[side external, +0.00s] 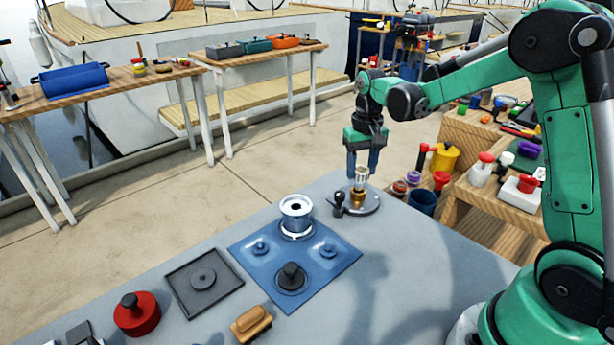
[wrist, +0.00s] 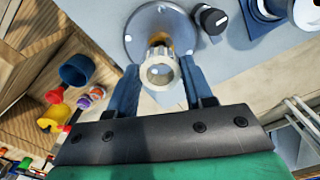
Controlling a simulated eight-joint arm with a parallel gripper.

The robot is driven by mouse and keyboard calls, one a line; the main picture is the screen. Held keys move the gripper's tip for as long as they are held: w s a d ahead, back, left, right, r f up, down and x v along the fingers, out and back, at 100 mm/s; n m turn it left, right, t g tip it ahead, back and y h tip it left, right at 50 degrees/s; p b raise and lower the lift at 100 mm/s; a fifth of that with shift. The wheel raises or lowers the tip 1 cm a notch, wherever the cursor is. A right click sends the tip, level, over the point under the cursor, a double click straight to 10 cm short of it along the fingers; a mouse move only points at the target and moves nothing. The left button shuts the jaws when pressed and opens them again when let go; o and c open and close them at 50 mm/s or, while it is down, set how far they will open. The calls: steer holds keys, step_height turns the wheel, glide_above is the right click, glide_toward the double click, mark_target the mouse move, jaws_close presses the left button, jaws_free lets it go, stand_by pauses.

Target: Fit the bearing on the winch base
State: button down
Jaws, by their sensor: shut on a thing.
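The bearing (side external: 361,175) is a small pale ring, held upright between the fingertips of my gripper (side external: 362,172). The winch base (side external: 372,206) is a round grey metal plate with a brass post (side external: 357,197) near the back right of the bench. The bearing is right above or at the top of the post; I cannot tell whether it is around it. In the wrist view the bearing (wrist: 160,72) shows between the blue fingers of my gripper (wrist: 161,68). It covers most of the post, and the base plate (wrist: 135,40) lies beyond.
A black knob (side external: 338,198) stands close beside the base. A blue tray (side external: 335,262) holds a silver drum (side external: 297,212) and dark parts. A grey square tray (side external: 178,285) and a red round part (side external: 137,314) lie further left. A wooden shelf (side external: 470,150) with pots stands behind.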

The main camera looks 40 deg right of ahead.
mark_target(360, 179)
steer(key=shift+f, duration=1.65)
stand_by(0.4)
steer(key=shift+c, duration=1.3)
jaws_free()
steer(key=shift+o, duration=0.2)
steer(key=shift+o, duration=1.1)
steer(key=shift+r, duration=3.2)
